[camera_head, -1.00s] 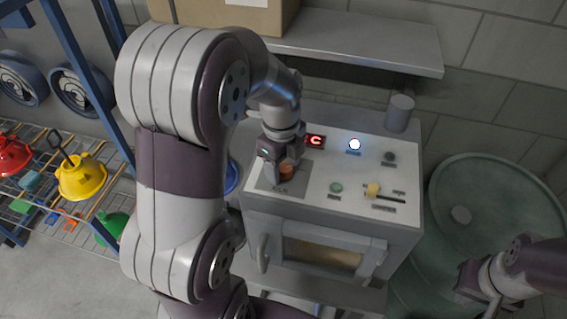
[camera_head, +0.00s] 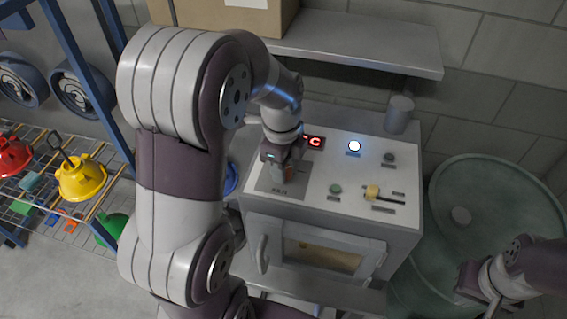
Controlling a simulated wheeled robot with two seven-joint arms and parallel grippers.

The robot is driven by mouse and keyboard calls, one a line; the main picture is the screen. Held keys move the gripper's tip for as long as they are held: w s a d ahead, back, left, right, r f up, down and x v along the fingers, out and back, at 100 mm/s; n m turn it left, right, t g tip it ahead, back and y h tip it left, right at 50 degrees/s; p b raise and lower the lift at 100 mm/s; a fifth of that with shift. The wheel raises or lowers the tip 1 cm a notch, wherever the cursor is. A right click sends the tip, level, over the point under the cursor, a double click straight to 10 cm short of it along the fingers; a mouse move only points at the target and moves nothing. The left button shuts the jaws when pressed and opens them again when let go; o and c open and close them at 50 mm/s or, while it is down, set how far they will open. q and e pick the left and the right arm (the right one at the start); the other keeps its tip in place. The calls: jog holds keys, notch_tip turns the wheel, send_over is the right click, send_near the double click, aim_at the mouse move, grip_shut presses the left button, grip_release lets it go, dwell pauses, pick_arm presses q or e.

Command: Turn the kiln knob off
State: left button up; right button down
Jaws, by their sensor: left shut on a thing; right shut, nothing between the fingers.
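The kiln (camera_head: 320,228) is a grey box with a white top panel and a windowed front door. My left gripper (camera_head: 277,176) is over the left part of the panel and is shut on the orange-red kiln knob (camera_head: 289,174), which is mostly hidden behind the fingers. A dark grey label plate (camera_head: 285,194) lies under the knob. A red lit display (camera_head: 314,142) is just behind it, partly covered by my arm. My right gripper (camera_head: 472,284) is low at the right, shut and empty, away from the kiln.
A green barrel (camera_head: 440,200) stands to the right. A shelf (camera_head: 370,42) overhangs behind. A wire rack (camera_head: 60,215) stands left.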

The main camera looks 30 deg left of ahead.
pick_arm(q)
jog(key=n, duration=0.5)
jog(key=shift+r+n+p, duration=0.1)
jog(key=shift+n+p, duration=0.2)
jog(key=n, duration=0.5)
jog(key=shift+d+p, duration=0.1)
jog(key=shift+p, duration=0.25)
jog(key=n, duration=0.5)
jog(key=shift+n+y, duration=0.3)
jog(key=shift+n, duration=0.1)
jog(key=n, duration=0.4)
jog(key=shift+w+d+n+g+p, duration=0.1)
jog(key=shift+n+g+p, duration=0.2)
jog(key=shift+n+g, duration=0.1)
jog(key=o, duration=1)
jog(key=shift+o, duration=0.2)
